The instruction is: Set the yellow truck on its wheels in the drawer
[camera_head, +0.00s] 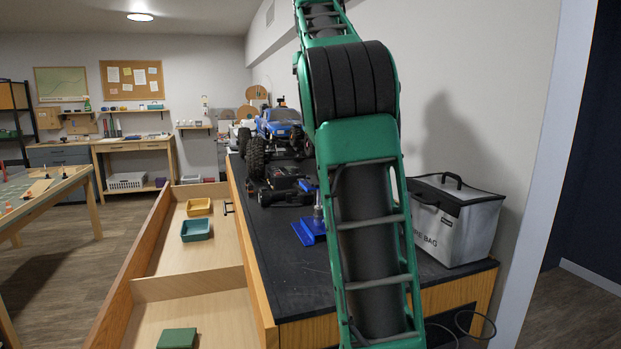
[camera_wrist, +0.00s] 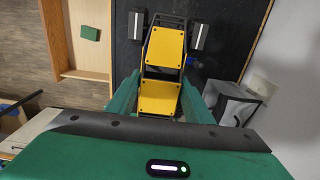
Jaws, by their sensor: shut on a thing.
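The yellow truck (camera_wrist: 163,48) shows in the wrist view, with yellow panels, a dark frame and two dark wheels at its far end. My gripper (camera_wrist: 160,88) is shut on it, with one green finger along each side of its near part. The truck is seen against the black bench top; whether it touches the top I cannot tell. The open drawer (camera_head: 142,258) is left of the bench in the head view, and part of it shows at upper left in the wrist view (camera_wrist: 88,75). The head view shows neither the truck nor my gripper.
The drawer holds a yellow bin (camera_head: 199,207), a teal bin (camera_head: 196,230) and, in the near compartment, a green box (camera_head: 178,339). A divider (camera_head: 188,284) separates the compartments. A blue truck (camera_head: 280,125) and a grey bag (camera_head: 455,225) stand on the bench (camera_head: 285,270).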

